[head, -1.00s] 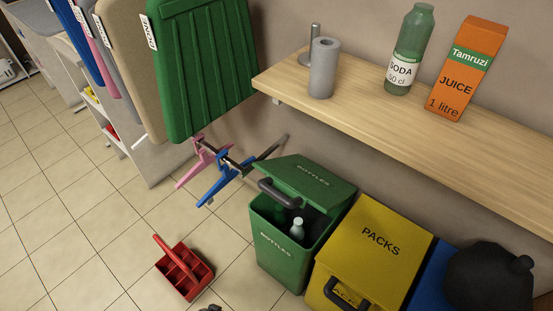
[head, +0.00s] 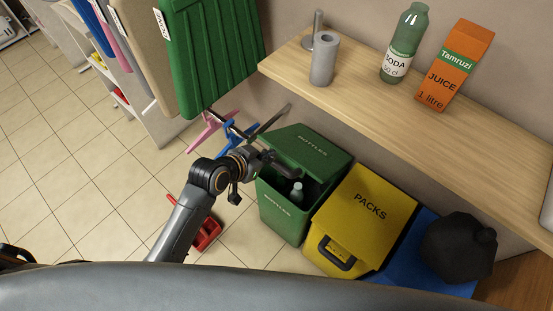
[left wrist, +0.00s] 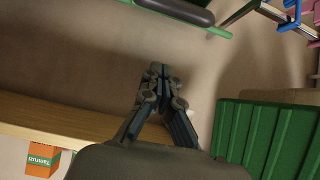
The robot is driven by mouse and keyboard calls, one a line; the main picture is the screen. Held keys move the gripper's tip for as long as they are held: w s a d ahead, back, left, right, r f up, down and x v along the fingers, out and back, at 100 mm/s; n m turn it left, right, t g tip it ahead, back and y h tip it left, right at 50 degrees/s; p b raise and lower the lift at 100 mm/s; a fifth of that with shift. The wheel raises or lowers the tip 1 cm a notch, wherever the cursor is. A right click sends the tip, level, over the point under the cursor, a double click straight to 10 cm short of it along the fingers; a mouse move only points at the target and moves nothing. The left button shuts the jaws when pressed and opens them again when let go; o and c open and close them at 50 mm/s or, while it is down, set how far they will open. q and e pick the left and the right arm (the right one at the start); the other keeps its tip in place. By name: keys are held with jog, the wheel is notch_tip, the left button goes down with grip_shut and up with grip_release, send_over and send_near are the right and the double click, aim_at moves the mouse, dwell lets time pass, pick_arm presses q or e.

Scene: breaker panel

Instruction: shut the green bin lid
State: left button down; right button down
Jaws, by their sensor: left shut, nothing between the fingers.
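The green bin (head: 281,218) stands on the floor with its hinged lid (head: 325,146) tilted partly open, and a pale bottle (head: 296,192) shows in the gap. A dark handle sits on the lid's front edge. My left gripper (head: 266,160) is at the lid's left side, close to the handle; in the head view I cannot tell if it touches. In the left wrist view my gripper (left wrist: 156,72) is shut and empty, with the lid's dark handle (left wrist: 178,10) and green edge at the top, apart from the fingertips. My right gripper is not in view.
A yellow bin (head: 368,212) and a blue one (head: 412,250) with a black bag stand to the right. A wooden shelf (head: 400,115) runs above. Pink and blue clamps (head: 240,135) hang behind my gripper. A red caddy (head: 207,232) is on the floor.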

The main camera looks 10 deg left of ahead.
pick_arm(q)
send_over(277, 168)
jog(key=w, duration=0.2)
jog(key=f, duration=0.3)
jog(key=d+f, duration=0.1)
jog(key=shift+s+f, duration=0.25)
jog(key=shift+f, duration=0.05)
jog(key=shift+s+a+f+p, duration=0.25)
jog(key=shift+f, duration=0.35)
jog(key=shift+s+a+f+p, duration=0.2)
jog(key=shift+f, duration=0.35)
jog(key=shift+s+a+f, duration=0.15)
jog(key=shift+s+f, duration=0.15)
jog(key=shift+f, duration=0.15)
jog(key=shift+f, duration=0.1)
